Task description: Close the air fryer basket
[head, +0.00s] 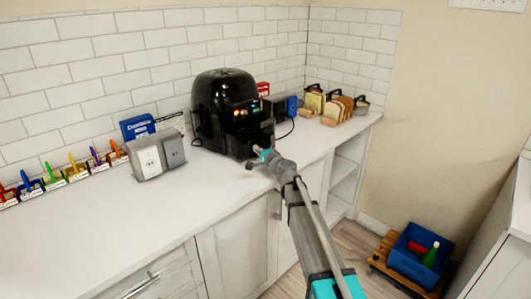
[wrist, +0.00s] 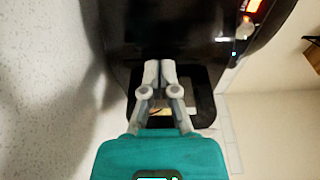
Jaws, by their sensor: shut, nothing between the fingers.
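The black air fryer (head: 222,108) stands upright on the white counter against the tiled wall, its lit panel facing right. Its basket front (head: 263,136) juts out low on the right side, partly hidden by my arm. My gripper (head: 262,154) is at the basket front, shut and empty. In the wrist view, my gripper (wrist: 159,72) has its fingertips together against or very near the glossy black front of the air fryer (wrist: 185,25). A black loop-shaped part, seemingly the basket handle (wrist: 205,104), surrounds the fingers. I cannot tell whether they touch it.
A grey socket box (head: 157,155) and a blue box (head: 137,127) stand left of the fryer. Toast racks (head: 338,107) and a blue item (head: 291,105) stand to the right. The front counter (head: 110,225) is clear. A blue crate (head: 408,257) is on the floor.

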